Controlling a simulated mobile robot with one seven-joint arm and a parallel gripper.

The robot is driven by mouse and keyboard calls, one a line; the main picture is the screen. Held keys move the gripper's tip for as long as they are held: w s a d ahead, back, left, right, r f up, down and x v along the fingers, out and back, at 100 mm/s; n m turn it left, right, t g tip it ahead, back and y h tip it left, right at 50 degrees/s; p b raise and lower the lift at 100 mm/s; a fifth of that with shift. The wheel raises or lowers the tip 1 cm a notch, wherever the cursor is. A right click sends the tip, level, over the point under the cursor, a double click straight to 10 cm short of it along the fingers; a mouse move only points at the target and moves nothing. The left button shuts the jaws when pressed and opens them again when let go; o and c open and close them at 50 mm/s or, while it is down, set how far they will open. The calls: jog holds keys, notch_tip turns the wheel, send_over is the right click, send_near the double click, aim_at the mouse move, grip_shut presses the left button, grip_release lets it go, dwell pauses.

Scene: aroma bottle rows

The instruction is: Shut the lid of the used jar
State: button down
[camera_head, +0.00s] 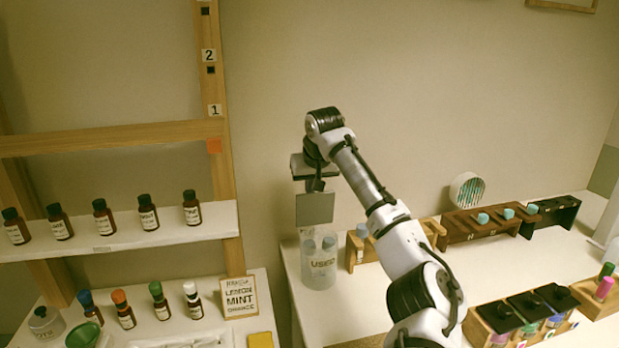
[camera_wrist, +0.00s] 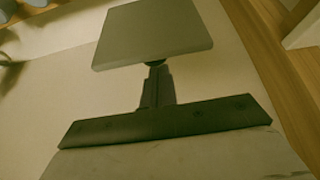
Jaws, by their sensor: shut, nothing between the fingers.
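The used jar (camera_head: 320,268) is a clear container with a "USED" label at the left end of the white table in the head view. Light-blue-capped vials show inside it. A flat grey square plate (camera_head: 315,208), which looks like its lid, stands raised above the jar's mouth; its hinge is not clear. My gripper (camera_head: 317,187) points down just above the plate, shut and empty. In the wrist view the plate (camera_wrist: 152,36) lies just beyond my shut fingertips (camera_wrist: 155,66); I cannot tell whether they touch it.
A light wooden rack (camera_head: 360,250) stands close right of the jar, with a dark rack (camera_head: 475,225) and round mesh (camera_head: 467,190) farther right. A wooden frame (camera_head: 215,150) and bottle shelf (camera_head: 120,240) stand left. Black-topped boxes (camera_head: 500,316) stand front right.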

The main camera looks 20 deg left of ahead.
jog(key=shift+s+d+f, duration=0.1)
jog(key=shift+s+d, duration=0.05)
jog(key=shift+s, duration=0.1)
jog(key=shift+f+b, duration=0.15)
jog(key=shift+b, duration=0.2)
